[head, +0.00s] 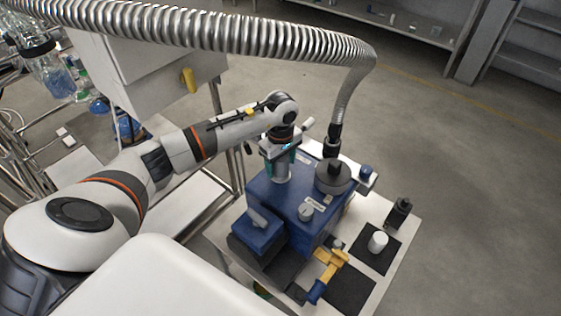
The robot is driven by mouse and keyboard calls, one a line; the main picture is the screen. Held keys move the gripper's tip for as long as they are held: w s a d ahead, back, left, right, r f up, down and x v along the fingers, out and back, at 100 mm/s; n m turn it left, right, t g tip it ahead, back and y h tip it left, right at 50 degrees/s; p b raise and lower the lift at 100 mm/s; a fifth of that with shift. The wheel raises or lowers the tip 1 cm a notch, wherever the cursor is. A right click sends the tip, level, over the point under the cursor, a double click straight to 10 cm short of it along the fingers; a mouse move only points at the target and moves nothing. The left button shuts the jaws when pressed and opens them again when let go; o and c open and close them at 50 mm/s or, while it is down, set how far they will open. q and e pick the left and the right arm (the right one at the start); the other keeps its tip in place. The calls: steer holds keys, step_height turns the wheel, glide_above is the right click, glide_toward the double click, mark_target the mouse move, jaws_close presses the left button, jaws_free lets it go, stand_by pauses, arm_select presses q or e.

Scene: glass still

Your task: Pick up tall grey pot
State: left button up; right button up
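My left arm reaches in from the left, and its gripper (280,151) points down over the back left of a blue machine (268,190). A grey cylinder (282,174), which looks like the tall grey pot, stands upright directly below the gripper. Teal parts show on both sides of its top, at the gripper. The fingertips are small and partly hidden, so I cannot tell whether they are apart from the pot or closed on it. My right gripper is not in view.
A white cylinder (378,242), a black block (398,212) and a yellow-and-blue tool (328,275) are at the bench's (402,240) front right. Open floor lies to the right.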

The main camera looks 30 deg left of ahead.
arm_select(q)
steer(key=c, duration=1)
step_height(320, 180, up, 10)
steer(key=shift+b, duration=0.8)
steer(key=shift+r, duration=0.1)
step_height(320, 180, up, 5)
steer(key=p, duration=0.3)
